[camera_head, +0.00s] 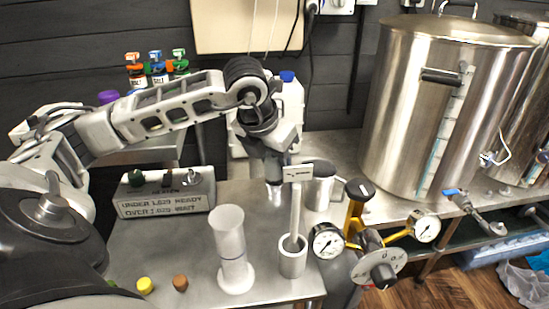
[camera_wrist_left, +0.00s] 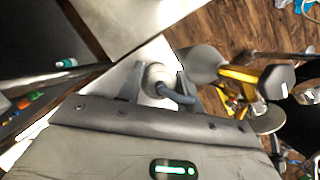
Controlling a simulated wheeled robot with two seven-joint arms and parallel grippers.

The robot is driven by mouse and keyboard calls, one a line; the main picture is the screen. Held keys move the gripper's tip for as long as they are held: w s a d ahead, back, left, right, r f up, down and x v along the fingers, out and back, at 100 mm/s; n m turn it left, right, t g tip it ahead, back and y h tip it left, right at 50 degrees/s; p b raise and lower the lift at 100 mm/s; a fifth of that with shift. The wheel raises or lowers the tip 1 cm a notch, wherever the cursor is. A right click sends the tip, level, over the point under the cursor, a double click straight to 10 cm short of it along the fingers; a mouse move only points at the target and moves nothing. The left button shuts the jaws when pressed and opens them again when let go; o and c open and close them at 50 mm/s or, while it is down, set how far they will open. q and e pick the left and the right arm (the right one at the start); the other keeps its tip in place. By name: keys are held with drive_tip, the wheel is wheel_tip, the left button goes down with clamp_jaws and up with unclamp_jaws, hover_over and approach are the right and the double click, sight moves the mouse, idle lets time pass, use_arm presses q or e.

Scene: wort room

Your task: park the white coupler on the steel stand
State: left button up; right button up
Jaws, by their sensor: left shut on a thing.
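My left gripper (camera_head: 273,172) points down over the steel bench, behind the white upright piece in the pot. In the left wrist view its fingers (camera_wrist_left: 158,88) are shut on the white coupler (camera_wrist_left: 157,76), a small round white piece with a grey curved spout. In the head view the coupler is mostly hidden at the fingertips. A short steel cylinder (camera_head: 319,188), which looks like the steel stand, is just right of the gripper. My right gripper is not in view.
A yellow gauge assembly (camera_head: 355,225) stands at the bench's right edge. A large steel kettle (camera_head: 440,105) stands right, a lettered box (camera_head: 165,195) left.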

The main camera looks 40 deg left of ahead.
use_arm(q)
drive_tip(key=shift+f+b, duration=0.6)
drive_tip(key=o, duration=0.7)
drive_tip(key=shift+r, duration=0.1)
drive_tip(key=p+v, duration=0.5)
drive_tip(key=v, duration=0.6)
idle(0.8)
